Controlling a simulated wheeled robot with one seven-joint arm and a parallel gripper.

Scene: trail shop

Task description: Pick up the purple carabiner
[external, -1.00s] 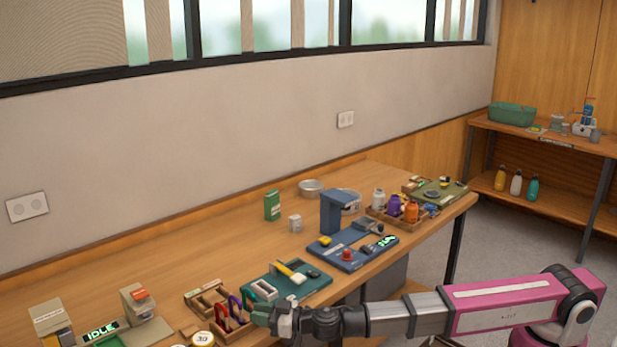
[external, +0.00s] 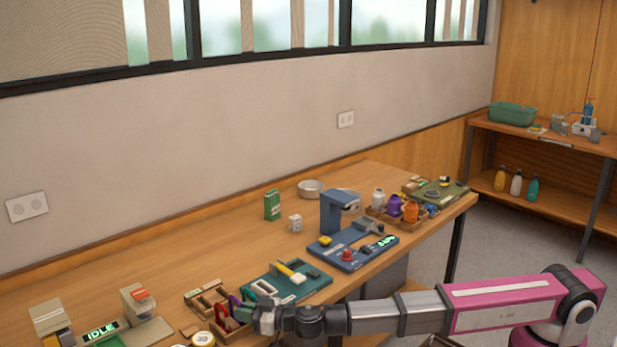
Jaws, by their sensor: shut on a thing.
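Several coloured carabiners stand in a small wooden rack (external: 230,327) at the front of the bench, in the external view. My gripper (external: 258,317) is at the right side of the rack, low over the bench edge. It is shut on a carabiner, which I take to be the purple one. The fingertips and the grip are mostly hidden at this size.
A green tray (external: 315,284) with a yellow-handled tool lies just behind my gripper. A blue station (external: 340,215) is further back.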

